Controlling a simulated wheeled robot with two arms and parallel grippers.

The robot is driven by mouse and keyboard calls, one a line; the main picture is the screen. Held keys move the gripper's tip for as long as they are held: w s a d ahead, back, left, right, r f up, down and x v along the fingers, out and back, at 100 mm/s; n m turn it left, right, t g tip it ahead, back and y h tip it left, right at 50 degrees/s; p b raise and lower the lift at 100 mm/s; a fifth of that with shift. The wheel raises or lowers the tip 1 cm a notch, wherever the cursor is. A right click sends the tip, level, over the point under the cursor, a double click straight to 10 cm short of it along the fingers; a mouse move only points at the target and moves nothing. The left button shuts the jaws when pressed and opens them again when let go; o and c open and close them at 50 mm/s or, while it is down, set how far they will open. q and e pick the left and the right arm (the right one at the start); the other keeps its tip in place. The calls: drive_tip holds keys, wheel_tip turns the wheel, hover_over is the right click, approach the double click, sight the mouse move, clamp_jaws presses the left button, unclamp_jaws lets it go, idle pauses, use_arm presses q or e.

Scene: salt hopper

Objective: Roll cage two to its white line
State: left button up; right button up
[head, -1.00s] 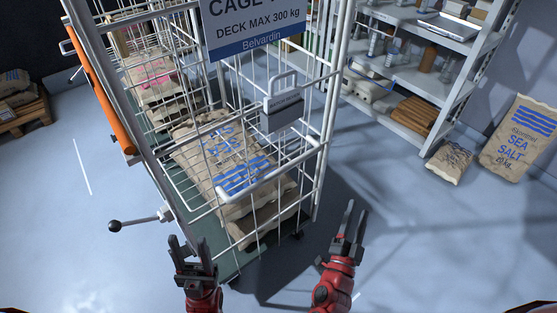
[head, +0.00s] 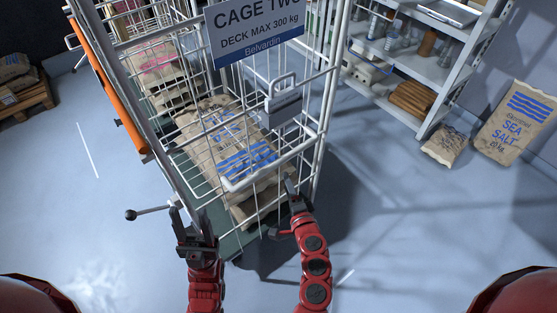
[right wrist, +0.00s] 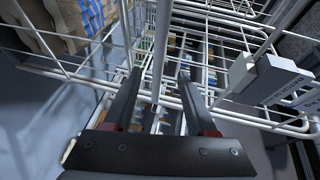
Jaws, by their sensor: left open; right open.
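Cage two is a white wire roll cage (head: 322,110) with a "CAGE TWO" sign (head: 257,32), standing upright in the head view. It holds stacked paper sacks (head: 215,140). My left gripper (head: 188,232) is open at the cage's near left corner, below a black-knobbed lever (head: 150,212). My right gripper (head: 284,208) is open at the near right of the cage front. In the right wrist view its fingers (right wrist: 160,88) lie either side of a white upright bar; contact is unclear. A white floor line (head: 88,150) lies left of the cage; a short white mark (head: 345,276) shows near right.
Grey shelving (head: 410,75) stands behind right, with a small sack (head: 445,147) and a sea salt sack (head: 515,122) beside it. A pallet with sacks (head: 20,95) is at far left. An orange bar (head: 112,95) runs along the cage's left side.

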sight(279, 163)
drive_tip(key=x, duration=1)
drive_tip(key=shift+w+a+f+p, duration=0.2)
drive_tip(key=shift+w+p, duration=0.15)
drive_tip(key=shift+p, duration=0.05)
drive_tip(key=shift+c, duration=0.4)
clamp_jaws()
idle(0.6)
